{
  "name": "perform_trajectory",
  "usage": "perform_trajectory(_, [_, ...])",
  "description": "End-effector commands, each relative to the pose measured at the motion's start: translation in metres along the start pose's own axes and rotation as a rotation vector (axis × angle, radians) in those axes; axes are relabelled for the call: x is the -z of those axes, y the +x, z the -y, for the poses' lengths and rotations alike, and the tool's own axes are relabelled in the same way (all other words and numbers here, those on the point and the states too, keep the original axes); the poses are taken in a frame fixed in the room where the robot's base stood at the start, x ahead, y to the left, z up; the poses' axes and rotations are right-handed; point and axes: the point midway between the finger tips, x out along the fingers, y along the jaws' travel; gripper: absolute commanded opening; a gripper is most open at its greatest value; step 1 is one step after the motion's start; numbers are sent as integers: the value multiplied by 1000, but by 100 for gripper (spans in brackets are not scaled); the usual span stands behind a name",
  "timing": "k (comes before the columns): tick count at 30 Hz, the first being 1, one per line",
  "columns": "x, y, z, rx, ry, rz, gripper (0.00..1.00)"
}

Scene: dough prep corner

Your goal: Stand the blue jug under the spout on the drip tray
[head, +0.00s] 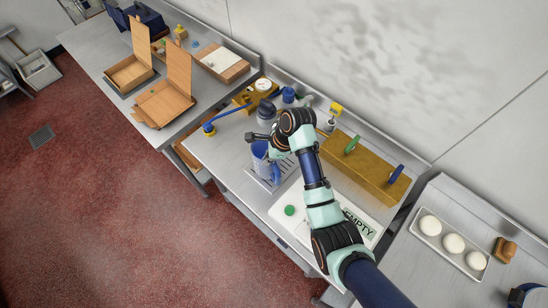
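The blue jug (261,163) appears upright in the middle of the steel bench, with its handle towards the lower right. It is on or just above the slotted metal drip tray (267,183); I cannot tell whether it touches. My gripper (254,138) is at the jug's top, partly screened by my own wrist. Its fingers are too small to tell whether they are open or shut on the jug. My arm reaches in from the lower right and hides part of the bench behind the jug. I cannot make out the spout clearly.
A long brass-coloured box (362,172) with green and blue handles stands along the wall. A white board (287,222) with a green disc and an "EMPTY" sign (358,224) lie near my arm. A blue hose (233,111) and dark canister (266,112) are behind. Open cartons (165,103) stand left.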

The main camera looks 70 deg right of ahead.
Motion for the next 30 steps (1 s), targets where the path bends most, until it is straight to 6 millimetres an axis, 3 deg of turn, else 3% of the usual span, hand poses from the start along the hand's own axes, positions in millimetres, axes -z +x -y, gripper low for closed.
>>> perform_trajectory(3, [14,-6,16,0,2,0,0])
perform_trajectory(10, [21,-8,23,1,-1,1,0])
perform_trajectory(18, [33,23,22,-3,1,0,0])
perform_trajectory(28, [34,27,22,0,0,0,0])
perform_trajectory(30, [35,27,22,0,0,0,12])
